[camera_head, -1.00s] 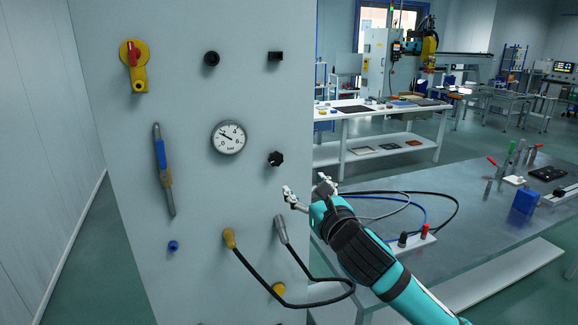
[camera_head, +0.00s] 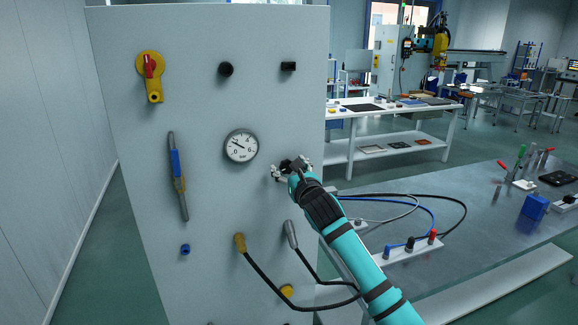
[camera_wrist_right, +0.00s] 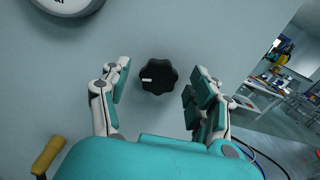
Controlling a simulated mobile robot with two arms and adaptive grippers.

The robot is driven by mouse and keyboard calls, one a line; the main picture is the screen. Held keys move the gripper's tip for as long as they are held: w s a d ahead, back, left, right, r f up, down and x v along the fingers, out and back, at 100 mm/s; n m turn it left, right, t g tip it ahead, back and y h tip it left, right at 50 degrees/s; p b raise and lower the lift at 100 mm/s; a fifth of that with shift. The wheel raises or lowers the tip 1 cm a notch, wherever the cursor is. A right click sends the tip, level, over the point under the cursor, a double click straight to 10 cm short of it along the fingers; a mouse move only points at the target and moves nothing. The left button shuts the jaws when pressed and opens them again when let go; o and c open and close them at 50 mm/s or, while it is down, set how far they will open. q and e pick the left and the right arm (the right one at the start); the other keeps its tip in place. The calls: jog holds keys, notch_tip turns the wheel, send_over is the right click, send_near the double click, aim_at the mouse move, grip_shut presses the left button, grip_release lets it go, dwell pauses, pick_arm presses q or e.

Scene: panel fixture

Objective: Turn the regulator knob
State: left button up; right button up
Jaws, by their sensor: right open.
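The regulator knob (camera_wrist_right: 159,76) is black and lobed with a white mark pointing left. In the right wrist view it sits on the grey panel, between and a little beyond my open fingertips. My right gripper (camera_wrist_right: 160,88) has a finger on each side of it, with a gap to both; it also shows in the head view (camera_head: 291,171), where it covers most of the knob. A round white pressure gauge (camera_head: 241,146) is on the panel (camera_head: 205,110) to the upper left of the knob. My left gripper is in neither view.
The panel also carries a red and yellow rotary switch (camera_head: 150,68), a blue-handled lever (camera_head: 177,172), black fittings and plugged cables (camera_head: 265,276) below the knob. A metal table (camera_head: 460,225) with tools and cables stands to the right.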

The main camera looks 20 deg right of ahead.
jog(key=shift+w, duration=0.15)
jog(key=c, duration=1.1)
jog(key=shift+c, duration=0.2)
jog(key=shift+m, duration=0.3)
